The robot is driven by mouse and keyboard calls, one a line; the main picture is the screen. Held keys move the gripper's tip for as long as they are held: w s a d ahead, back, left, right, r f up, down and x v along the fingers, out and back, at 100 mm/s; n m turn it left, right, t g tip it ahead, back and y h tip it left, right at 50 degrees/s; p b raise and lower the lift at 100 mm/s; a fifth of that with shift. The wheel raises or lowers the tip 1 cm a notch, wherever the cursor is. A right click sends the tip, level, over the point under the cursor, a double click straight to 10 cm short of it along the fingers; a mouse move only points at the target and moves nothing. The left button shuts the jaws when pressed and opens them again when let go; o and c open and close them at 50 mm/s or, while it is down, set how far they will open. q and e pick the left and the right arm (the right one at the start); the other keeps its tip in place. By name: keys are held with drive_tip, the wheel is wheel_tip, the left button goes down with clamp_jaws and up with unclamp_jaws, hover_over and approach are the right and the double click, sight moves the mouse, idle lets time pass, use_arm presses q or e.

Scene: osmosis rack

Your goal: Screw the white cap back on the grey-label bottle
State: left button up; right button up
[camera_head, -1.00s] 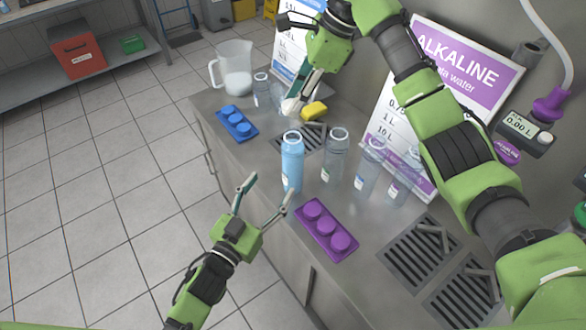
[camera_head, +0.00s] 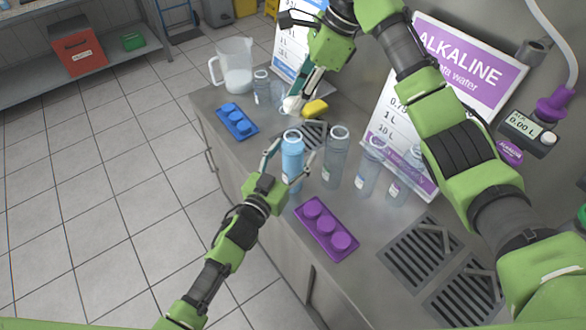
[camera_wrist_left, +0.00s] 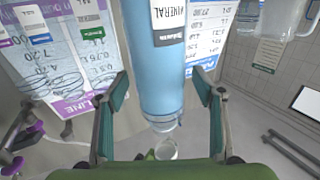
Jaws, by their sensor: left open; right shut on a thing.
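The blue bottle (camera_head: 291,165) stands upright and uncapped on the steel counter. In the left wrist view the bottle (camera_wrist_left: 160,60) shows a white label with a dark grey strip. My left gripper (camera_head: 288,158) is open, with one finger on each side of the bottle. In the wrist view, gaps show between bottle and fingers. My right gripper (camera_head: 298,94) is shut on the white cap (camera_head: 291,105), held behind the bottle near the yellow sponge. A white round thing (camera_wrist_left: 166,149) shows beyond the bottle's neck in the wrist view, probably this cap.
Clear bottles (camera_head: 335,160) stand close to the right of the blue one. A purple tray (camera_head: 322,246) is in front and a blue tray (camera_head: 222,108) at the left. A yellow sponge (camera_head: 315,108), a pitcher (camera_head: 234,60) and signs (camera_head: 462,50) stand behind.

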use_arm(q)
drive_tip(key=c, duration=1.7)
use_arm(e)
hover_over(292, 130)
drive_tip(key=d, duration=0.1)
drive_tip(key=shift+f, duration=2.45)
drive_tip(key=shift+f, duration=0.9)
use_arm(q)
clamp_jaws()
use_arm(e)
drive_tip(key=shift+f, duration=0.55)
